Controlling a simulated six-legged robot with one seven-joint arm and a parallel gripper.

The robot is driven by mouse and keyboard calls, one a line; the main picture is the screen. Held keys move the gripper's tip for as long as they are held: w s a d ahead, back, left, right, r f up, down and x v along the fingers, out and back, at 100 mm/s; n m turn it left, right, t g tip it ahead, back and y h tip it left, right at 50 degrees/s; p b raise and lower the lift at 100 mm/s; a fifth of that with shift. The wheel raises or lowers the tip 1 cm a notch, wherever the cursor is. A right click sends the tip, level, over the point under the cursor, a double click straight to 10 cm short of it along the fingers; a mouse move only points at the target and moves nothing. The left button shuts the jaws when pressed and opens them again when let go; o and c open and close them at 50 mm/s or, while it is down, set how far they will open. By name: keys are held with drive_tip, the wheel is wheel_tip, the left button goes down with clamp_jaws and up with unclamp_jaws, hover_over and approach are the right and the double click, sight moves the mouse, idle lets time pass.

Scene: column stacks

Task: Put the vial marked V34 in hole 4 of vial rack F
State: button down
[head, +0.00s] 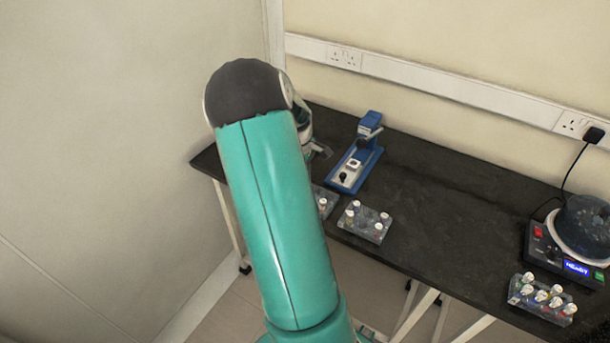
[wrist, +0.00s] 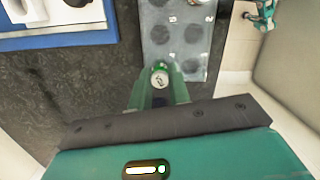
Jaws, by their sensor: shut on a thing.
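My gripper (wrist: 159,92) is shut on a vial with a white cap (wrist: 160,79), seen from above between the green fingers in the wrist view. Dark marking shows on the cap but I cannot read it clearly. A clear grey rack (wrist: 177,48) with dark round holes lies just beyond the fingertips; the holes in view look empty. Its small labels are too blurred to read. In the head view my arm hides most of the gripper and part of a rack (head: 331,196) with a white-capped vial; I cannot tell which rack is F.
A blue device (head: 355,167) stands behind the racks. A second rack (head: 374,236) with several capped vials sits at the front edge. At the right are a dark machine with a lit display (head: 577,268) and another filled rack (head: 543,310). The table between is clear.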

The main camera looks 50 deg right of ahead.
drive_tip(key=shift+f, duration=0.3)
drive_tip(key=shift+f, duration=0.3)
drive_tip(key=c, duration=1.2)
unclamp_jaws()
drive_tip(key=shift+c, duration=0.2)
drive_tip(key=shift+o, duration=0.5)
drive_tip(key=shift+o, duration=1.1)
drive_tip(key=shift+r, duration=0.1)
drive_tip(key=shift+r, duration=2.95)
